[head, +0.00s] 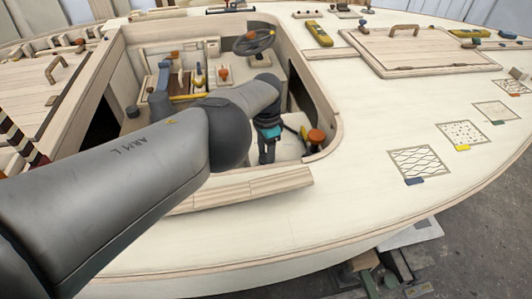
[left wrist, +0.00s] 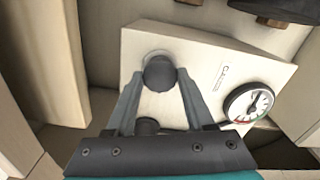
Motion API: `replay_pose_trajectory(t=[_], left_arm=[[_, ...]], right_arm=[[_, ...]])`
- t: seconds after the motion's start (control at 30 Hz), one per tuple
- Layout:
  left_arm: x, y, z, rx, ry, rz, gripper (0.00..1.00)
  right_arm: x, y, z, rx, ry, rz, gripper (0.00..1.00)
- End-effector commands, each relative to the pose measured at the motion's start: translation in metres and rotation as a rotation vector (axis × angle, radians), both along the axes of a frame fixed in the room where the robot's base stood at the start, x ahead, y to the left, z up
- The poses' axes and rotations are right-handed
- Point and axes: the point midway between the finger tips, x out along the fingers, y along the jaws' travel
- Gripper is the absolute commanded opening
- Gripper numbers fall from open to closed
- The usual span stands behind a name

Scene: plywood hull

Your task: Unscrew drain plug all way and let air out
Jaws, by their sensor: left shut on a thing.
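My left gripper (head: 267,158) reaches down into the open cockpit well in the head view. In the left wrist view its two fingers (left wrist: 159,82) are shut on a dark round knob, which I take for the drain plug (left wrist: 159,72). The plug stands out from a cream panel (left wrist: 195,55) with a small printed label and a round pressure gauge (left wrist: 248,102). A second dark round part (left wrist: 147,126) shows between the fingers, lower in the picture. The plug is too small and hidden to make out in the head view. My right gripper is out of view.
The well holds a steering wheel (head: 254,41), levers and an orange-topped knob (head: 316,137) right of my gripper. The plywood rim (head: 326,90) surrounds it closely. A hatch lid (head: 430,45) lies on the right deck. Dark fittings (left wrist: 275,10) show above the panel.

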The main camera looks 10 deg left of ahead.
Motion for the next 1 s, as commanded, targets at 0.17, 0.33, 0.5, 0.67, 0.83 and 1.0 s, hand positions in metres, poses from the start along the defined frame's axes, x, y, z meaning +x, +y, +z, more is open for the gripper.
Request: replay_pose_trajectory(t=[0.17, 0.33, 0.5, 0.67, 0.83, 1.0], left_arm=[[-0.0031, -0.0009, -0.0047, -0.002, 0.006, 0.161, 0.0], [-0.0032, -0.0011, -0.0048, -0.002, 0.006, 0.299, 0.0], [-0.0031, -0.0013, -0.0048, -0.002, 0.005, 0.405, 0.0], [-0.0031, -0.0014, -0.0048, -0.002, 0.005, 0.475, 0.0], [-0.0031, -0.0015, -0.0048, -0.002, 0.005, 0.515, 0.0], [-0.0031, -0.0015, -0.0048, -0.002, 0.005, 0.53, 0.0]], right_arm=[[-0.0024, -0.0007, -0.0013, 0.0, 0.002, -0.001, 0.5], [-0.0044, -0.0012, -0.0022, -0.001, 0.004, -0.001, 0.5], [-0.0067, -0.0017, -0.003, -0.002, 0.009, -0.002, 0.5], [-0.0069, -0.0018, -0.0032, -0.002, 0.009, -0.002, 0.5], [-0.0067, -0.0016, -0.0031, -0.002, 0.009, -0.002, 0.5], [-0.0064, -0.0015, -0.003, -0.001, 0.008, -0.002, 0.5]])
